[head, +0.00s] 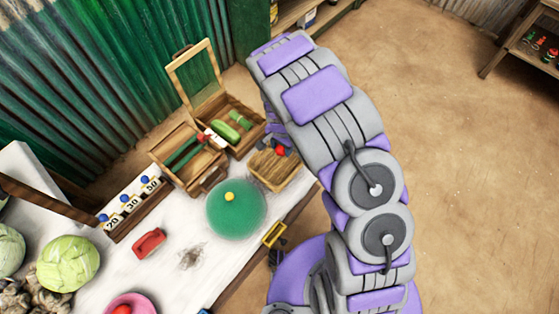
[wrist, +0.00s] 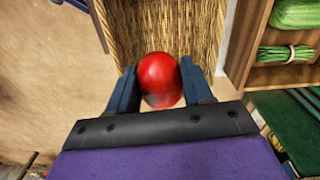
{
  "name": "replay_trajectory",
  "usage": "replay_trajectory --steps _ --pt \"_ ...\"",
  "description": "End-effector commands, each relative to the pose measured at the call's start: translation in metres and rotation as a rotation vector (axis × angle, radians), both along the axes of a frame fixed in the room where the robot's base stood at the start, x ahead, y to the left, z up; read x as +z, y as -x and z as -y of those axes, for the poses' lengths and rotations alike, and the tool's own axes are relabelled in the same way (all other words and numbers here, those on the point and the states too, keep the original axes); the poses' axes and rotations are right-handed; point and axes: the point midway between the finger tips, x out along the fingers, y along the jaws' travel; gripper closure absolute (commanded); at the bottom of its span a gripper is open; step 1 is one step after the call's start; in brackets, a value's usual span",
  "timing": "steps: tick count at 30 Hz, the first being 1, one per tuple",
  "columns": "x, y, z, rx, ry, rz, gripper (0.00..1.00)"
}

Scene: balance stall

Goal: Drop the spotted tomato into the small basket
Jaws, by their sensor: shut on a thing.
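My gripper (head: 279,150) is shut on a red tomato (wrist: 159,78). In the wrist view the tomato sits between the two dark blue fingers. A pale patch shows low on its skin; I cannot clearly make out spots. The small wicker basket (head: 276,176) stands near the table's edge in the head view. Its straw-coloured inside (wrist: 170,25) lies behind the tomato in the wrist view. My gripper is over the basket's far part in the head view. I cannot tell the tomato's exact height above it.
A wooden crate with an open lid (head: 193,65) holds green vegetables left of the basket. A green round disc (head: 236,213) with a yellow knob lies in front. A pink bowl (head: 128,298) holds something red. Price cards, a red object (head: 149,243) and cabbages (head: 68,263) are farther left.

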Motion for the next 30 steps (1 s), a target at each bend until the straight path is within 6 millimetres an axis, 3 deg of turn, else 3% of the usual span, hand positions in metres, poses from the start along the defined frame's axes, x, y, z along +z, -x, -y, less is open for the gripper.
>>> replay_trajectory --steps 15,26,27,30 --pt "-0.052 0.000 0.000 0.001 0.000 -0.004 0.81" --pt "-0.056 0.000 0.002 0.002 -0.001 0.000 0.81" --pt "-0.056 -0.001 0.002 0.002 -0.001 0.000 0.46" --pt "-0.056 -0.001 0.002 0.002 -0.001 0.000 0.36"
